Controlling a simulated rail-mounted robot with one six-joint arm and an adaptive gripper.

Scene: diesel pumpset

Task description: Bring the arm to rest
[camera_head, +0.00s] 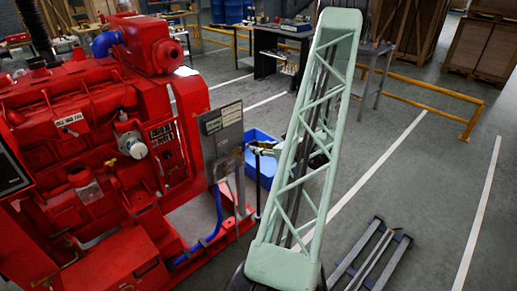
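My arm shows as a pale green lattice link (300,165) that rises from the bottom centre to the top edge, with dark joints at its ends. Dark parts show behind its bars, but I cannot make out how they connect. A small pale and dark shape (264,148) shows left of the link, in front of or over a blue bin (262,172). It may be my gripper or something in the bin; I cannot tell which. No fingers can be made out clearly, and no held object is seen.
The red diesel pumpset (95,145) fills the left side, with a grey panel (222,130) at its right end. A yellow rail (425,92), a workbench (283,35) and wooden crates (413,32) stand behind. A grey metal frame (372,258) lies at lower right. The right floor is mostly clear.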

